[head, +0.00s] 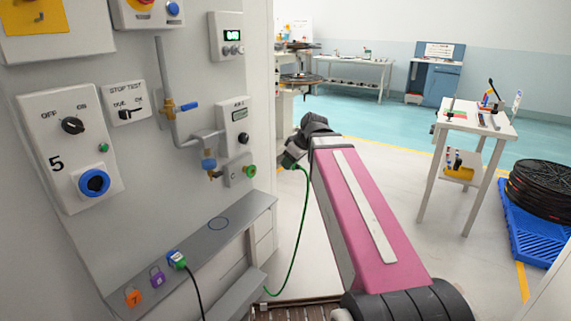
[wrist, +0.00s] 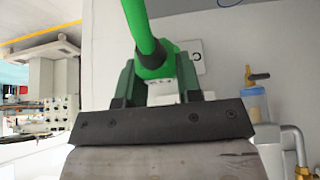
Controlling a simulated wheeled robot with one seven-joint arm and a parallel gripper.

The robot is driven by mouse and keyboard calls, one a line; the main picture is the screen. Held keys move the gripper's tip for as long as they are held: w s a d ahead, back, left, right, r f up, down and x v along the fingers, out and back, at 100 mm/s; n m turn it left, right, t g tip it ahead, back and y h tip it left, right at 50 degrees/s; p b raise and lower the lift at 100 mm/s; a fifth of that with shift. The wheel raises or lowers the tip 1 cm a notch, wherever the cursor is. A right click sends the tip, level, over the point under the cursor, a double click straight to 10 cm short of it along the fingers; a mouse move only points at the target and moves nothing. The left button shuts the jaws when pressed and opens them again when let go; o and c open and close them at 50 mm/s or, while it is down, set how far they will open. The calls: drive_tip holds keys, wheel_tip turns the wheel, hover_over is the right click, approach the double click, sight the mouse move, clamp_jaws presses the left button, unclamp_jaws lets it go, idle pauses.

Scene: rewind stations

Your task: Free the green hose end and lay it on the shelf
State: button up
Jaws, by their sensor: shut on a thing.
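The green hose (head: 299,215) hangs in a curve from my gripper down toward the floor by the station. My gripper (head: 290,159) is to the right of the wall panel, a short gap away from the green-ringed port (head: 250,171). In the wrist view, my gripper (wrist: 158,85) is shut on the green hose end (wrist: 153,62), whose grey-white tip sits between the fingers. The shelf (head: 242,206) is the grey ledge below the panel, left of and lower than my gripper.
A blue and green plug (head: 177,260) with a black cable, a purple padlock (head: 157,276) and an orange tag (head: 133,297) are at the ledge's near end. Pipes and a brass valve (head: 168,107) stick out above. A white cart (head: 476,123) stands far right.

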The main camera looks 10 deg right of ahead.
drive_tip(key=shift+o, duration=0.4)
drive_tip(key=shift+c, duration=0.8)
drive_tip(key=shift+s+d, duration=0.9)
drive_tip(key=shift+d, duration=0.25)
